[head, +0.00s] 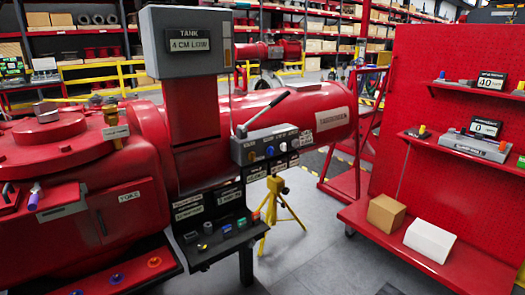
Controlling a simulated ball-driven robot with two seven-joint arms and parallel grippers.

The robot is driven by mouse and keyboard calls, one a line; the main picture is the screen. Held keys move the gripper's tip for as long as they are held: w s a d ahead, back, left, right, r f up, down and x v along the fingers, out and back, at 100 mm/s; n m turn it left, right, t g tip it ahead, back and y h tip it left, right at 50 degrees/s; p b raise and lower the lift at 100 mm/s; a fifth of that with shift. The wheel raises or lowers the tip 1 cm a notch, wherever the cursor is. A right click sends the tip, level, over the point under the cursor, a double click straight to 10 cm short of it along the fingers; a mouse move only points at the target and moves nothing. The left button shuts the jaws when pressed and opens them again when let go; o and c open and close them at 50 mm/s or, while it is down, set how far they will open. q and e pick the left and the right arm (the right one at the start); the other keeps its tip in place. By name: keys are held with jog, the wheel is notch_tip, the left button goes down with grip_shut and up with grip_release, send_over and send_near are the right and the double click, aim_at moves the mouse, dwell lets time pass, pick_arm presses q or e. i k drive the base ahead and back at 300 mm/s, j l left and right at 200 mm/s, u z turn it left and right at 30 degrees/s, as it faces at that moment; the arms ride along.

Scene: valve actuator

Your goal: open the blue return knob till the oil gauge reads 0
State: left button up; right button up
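A grey valve block (266,145) with a long lever handle is mounted in front of the red cylinder. The tank display (190,44) reads "4 CM LOW". Neither of my grippers is in view.
A dark shelf (215,245) with small coloured parts hangs below the valve block. A yellow stand (281,212) is on the floor beside it. A brown box (386,213) and a white box (430,240) sit on the red cart's lower deck. The grey floor between is clear.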

aim_at(270, 150)
jog(key=i+l+u, duration=0.15)
jog(key=i+l, duration=0.3)
jog(key=i+l+u, duration=0.1)
jog(key=i+l, duration=0.3)
jog(key=l, duration=0.15)
jog(key=i+l+u, duration=0.15)
jog(key=i+l, duration=0.25)
jog(key=l, duration=0.2)
